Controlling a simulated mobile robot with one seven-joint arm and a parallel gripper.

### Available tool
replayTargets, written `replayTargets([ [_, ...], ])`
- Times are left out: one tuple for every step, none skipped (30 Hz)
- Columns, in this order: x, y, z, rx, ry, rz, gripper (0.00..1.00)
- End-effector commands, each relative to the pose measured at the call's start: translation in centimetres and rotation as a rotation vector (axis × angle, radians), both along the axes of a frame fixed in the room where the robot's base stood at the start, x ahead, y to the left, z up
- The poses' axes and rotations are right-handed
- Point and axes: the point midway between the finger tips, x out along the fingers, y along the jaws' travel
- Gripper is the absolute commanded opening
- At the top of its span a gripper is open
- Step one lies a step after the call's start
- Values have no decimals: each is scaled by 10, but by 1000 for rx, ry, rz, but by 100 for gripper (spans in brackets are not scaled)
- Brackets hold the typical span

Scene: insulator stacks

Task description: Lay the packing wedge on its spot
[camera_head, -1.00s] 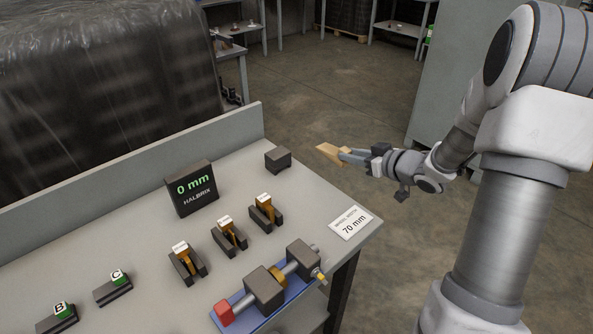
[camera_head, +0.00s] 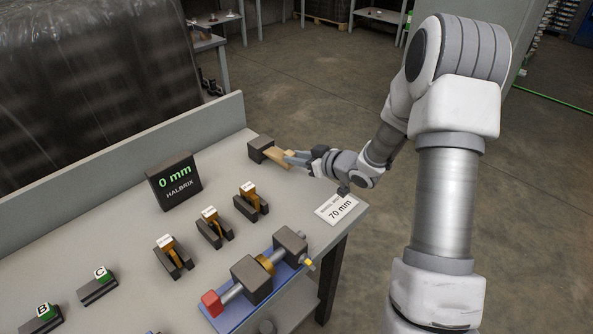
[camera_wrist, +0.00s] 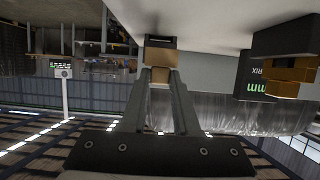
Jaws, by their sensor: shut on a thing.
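The tan packing wedge (camera_head: 279,156) is held between the fingertips of my gripper (camera_head: 291,158) at the far right end of the grey bench. Its tip is right beside a small dark block (camera_head: 261,147); I cannot tell whether they touch or whether the wedge rests on the bench. In the wrist view the wedge (camera_wrist: 162,60) shows between the fingertips (camera_wrist: 161,76), with a dark block (camera_wrist: 158,41) just beyond it. My gripper is shut on the wedge. No marked spot for the wedge is clear to me.
On the bench (camera_head: 130,233) stand a "0 mm" display (camera_head: 173,181), three dark holders with tagged tan pieces (camera_head: 248,200), a blue tray (camera_head: 230,318) with a shaft and dark blocks, a "70 mm" card (camera_head: 340,208), and blocks B (camera_head: 42,313) and C (camera_head: 101,277). A low wall (camera_head: 120,165) edges the back.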

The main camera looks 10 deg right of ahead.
Motion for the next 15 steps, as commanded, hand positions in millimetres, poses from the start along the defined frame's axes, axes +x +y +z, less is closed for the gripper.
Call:
replayTargets([
  [0,0,-5,2,1,-1,0],
  [0,0,-8,1,2,-1,0],
  [0,0,-13,2,2,-1,0],
  [0,0,-18,3,2,-2,0],
  [0,0,-23,3,3,-2,0],
  [0,0,-29,2,3,0,0],
  [0,0,-34,2,3,0,0],
  [0,0,-37,2,3,0,0],
  [0,0,-40,1,2,-1,0],
  [0,0,-40,1,1,0,0],
  [0,0,-40,1,-1,0,0],
  [0,0,-39,0,-1,-1,0],
  [0,0,-39,-1,-2,-1,0],
  [0,0,-39,0,-1,-1,0],
  [0,0,-39,0,-1,-1,0],
])
